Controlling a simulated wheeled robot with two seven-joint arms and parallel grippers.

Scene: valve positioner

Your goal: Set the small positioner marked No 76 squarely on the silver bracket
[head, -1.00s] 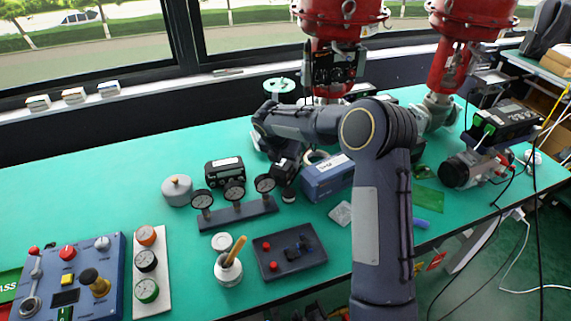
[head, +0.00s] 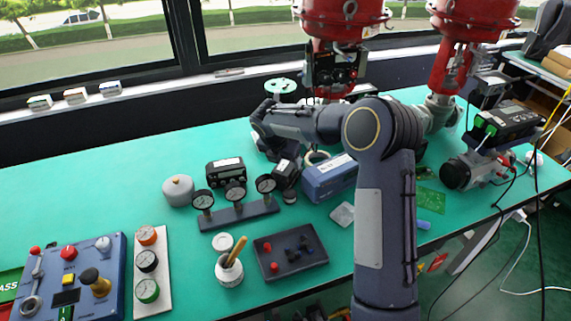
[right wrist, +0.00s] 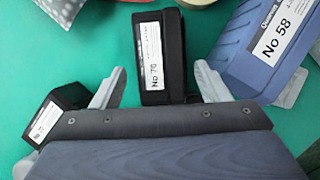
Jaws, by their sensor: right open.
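The positioner marked No 76 (right wrist: 152,70) is a small black box with a white label in the right wrist view. It stands on the green table between the two pale fingers of my right gripper (right wrist: 158,86). The gripper is open, with a gap on both sides of the box. A light grey plate (head: 490,76) by the right red valve may be the silver bracket; I cannot be sure. My left gripper is not in view.
A blue box marked No 58 (right wrist: 272,42) stands close right of No 76. Another labelled black box (right wrist: 52,115) is at the left finger. Three gauges on a stand (head: 238,214), a cup with a brush (head: 228,272) and a dark tray (head: 290,262) stand nearer.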

